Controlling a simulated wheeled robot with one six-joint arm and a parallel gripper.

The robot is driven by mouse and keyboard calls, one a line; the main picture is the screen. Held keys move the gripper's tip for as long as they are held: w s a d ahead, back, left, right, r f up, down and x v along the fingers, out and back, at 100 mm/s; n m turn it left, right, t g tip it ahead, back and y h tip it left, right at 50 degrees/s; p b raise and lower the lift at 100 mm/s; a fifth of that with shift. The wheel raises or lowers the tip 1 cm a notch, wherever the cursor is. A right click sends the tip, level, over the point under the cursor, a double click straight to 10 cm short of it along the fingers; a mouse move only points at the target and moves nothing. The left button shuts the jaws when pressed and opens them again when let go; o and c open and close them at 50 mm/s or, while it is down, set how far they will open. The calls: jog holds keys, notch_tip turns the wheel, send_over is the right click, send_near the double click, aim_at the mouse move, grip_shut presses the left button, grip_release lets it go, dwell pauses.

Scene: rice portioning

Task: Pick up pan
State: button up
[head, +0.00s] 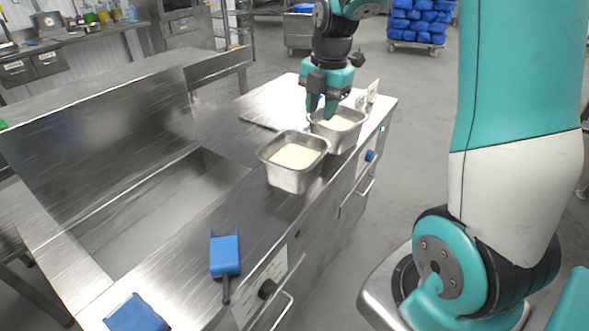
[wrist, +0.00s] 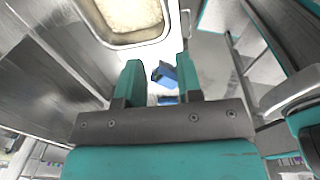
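Two metal pans of white rice stand side by side on the steel counter: a near pan (head: 290,179) and a far pan (head: 346,140). My gripper (head: 321,108) points down over the far pan, its fingers overlapping that pan's left side in the head view. In the wrist view, my gripper (wrist: 159,76) has its two teal fingers spread apart with nothing held between them. A rice-filled pan (wrist: 134,45) shows at the top of the wrist view, beyond the fingertips. Whether the fingers touch a pan cannot be told.
A blue scoop (head: 225,254) lies on the counter's front part, with another blue object (head: 136,314) at the near corner. A sunken steel basin (head: 165,205) is left of the pans. Small white cards (head: 372,91) stand behind the far pan.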

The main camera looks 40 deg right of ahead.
jog(key=d, duration=0.2)
jog(key=n+p, duration=0.1)
jog(key=p, duration=0.1)
send_over(317, 168)
jog(key=s, duration=0.1)
jog(key=f, duration=1.2)
jog(key=shift+s+a+f, duration=0.1)
jog(key=shift+a+f, duration=0.3)
jog(key=shift+w+d+f+p, duration=0.1)
jog(key=shift+w+f+p, duration=0.15)
jog(key=shift+f, duration=0.6)
jog(key=shift+w+d+f+p, duration=0.1)
jog(key=shift+f+p, duration=0.2)
jog(key=shift+f, duration=0.6)
jog(key=shift+w+d+f+p, duration=0.1)
jog(key=shift+w+f+p, duration=0.15)
jog(key=shift+f, duration=0.6)
jog(key=shift+a, duration=0.1)
jog(key=shift+c, duration=0.5)
grip_shut()
